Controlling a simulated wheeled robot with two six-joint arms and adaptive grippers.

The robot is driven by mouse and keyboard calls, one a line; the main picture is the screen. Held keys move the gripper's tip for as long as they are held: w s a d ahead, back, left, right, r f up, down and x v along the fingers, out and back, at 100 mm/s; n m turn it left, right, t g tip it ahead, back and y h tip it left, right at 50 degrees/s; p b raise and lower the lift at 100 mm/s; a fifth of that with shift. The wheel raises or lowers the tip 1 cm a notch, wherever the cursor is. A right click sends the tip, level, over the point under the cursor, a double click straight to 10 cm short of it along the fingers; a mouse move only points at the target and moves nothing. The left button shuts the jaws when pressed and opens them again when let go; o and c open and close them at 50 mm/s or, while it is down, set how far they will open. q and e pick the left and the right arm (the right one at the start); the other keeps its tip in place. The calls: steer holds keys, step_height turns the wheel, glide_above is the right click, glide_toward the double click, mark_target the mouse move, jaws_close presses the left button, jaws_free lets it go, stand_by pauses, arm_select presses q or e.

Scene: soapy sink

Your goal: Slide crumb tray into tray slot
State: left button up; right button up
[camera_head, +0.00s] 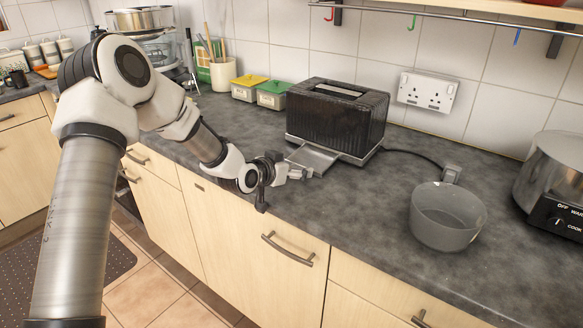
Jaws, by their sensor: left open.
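A black toaster (337,118) stands upright on the dark counter near the tiled wall. A flat grey metal crumb tray (312,157) sticks out from the toaster's lower left end, over the counter; its far part is hidden under the toaster, so I cannot tell how deep it sits. My left gripper (298,172) is open at the tray's near end, low over the counter. I cannot tell whether its fingers touch the tray. The tray slot itself is hidden from this angle. My right gripper is not in view.
A grey bowl (447,216) and a rice cooker (555,178) stand at the right. Yellow (249,87) and green (273,94) lidded tins stand left of the toaster.

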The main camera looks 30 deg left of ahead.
arm_select(q)
steer(key=v, duration=1.1)
steer(key=shift+r, duration=0.15)
steer(key=shift+s, duration=0.4)
steer(key=shift+r, duration=0.1)
